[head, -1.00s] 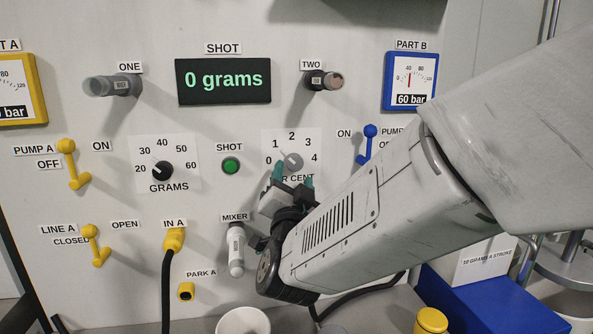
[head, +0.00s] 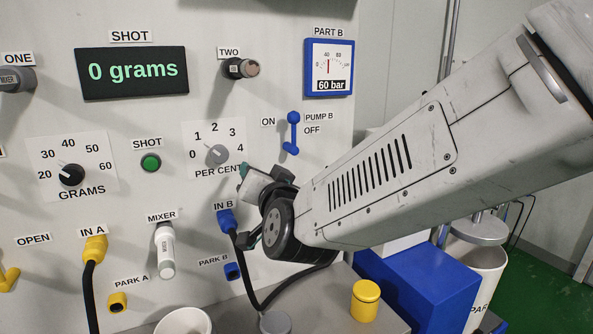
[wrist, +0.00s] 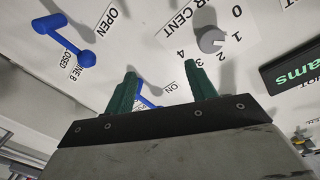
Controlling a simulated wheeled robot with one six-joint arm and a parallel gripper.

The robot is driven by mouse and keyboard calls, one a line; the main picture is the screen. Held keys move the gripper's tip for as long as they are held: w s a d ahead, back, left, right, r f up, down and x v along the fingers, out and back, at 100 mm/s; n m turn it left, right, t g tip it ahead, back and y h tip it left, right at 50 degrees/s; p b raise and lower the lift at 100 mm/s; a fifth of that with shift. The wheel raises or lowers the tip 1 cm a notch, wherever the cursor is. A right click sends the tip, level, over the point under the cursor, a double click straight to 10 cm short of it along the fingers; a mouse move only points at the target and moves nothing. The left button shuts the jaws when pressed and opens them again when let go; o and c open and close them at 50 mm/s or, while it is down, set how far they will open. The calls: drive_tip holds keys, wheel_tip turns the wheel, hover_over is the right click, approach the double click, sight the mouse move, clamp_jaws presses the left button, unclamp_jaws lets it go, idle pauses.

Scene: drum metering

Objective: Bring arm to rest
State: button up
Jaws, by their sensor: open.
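My arm comes in from the right in the head view. My gripper (head: 243,178) is near the panel, just right of the per cent dial (head: 217,154); one green fingertip shows there. In the wrist view both green fingers of my gripper (wrist: 161,85) stand apart with nothing between them. Beyond them are the grey per cent knob (wrist: 211,40), a blue lever marked closed (wrist: 65,40) and part of another blue lever (wrist: 146,100) behind the fingers. I cannot see contact with the panel.
The panel holds a shot display (head: 132,71) reading 0 grams, a grams dial (head: 71,174), a green shot button (head: 150,163) and a Pump B lever (head: 292,132). Below stand a white cup (head: 183,322), a yellow-capped container (head: 365,300) and a blue box (head: 425,285).

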drive_tip(key=s+d+f+n+g+h, duration=0.1)
drive_tip(key=d+g, duration=0.1)
drive_tip(key=d, duration=0.4)
drive_tip(key=s+d+f+n+g, duration=0.1)
drive_tip(key=s+d+g, duration=0.15)
drive_tip(key=d, duration=0.35)
drive_tip(key=s+d+f+g+h, duration=0.3)
drive_tip(key=s+d+g, duration=0.2)
drive_tip(key=s+d, duration=0.6)
drive_tip(key=s+d+f+g+h, duration=0.3)
drive_tip(key=s+d+f+g, duration=0.1)
drive_tip(key=s+d, duration=0.8)
drive_tip(key=s+g, duration=0.1)
drive_tip(key=s, duration=0.1)
drive_tip(key=shift+s+d+g, duration=0.3)
drive_tip(key=shift+g, duration=0.05)
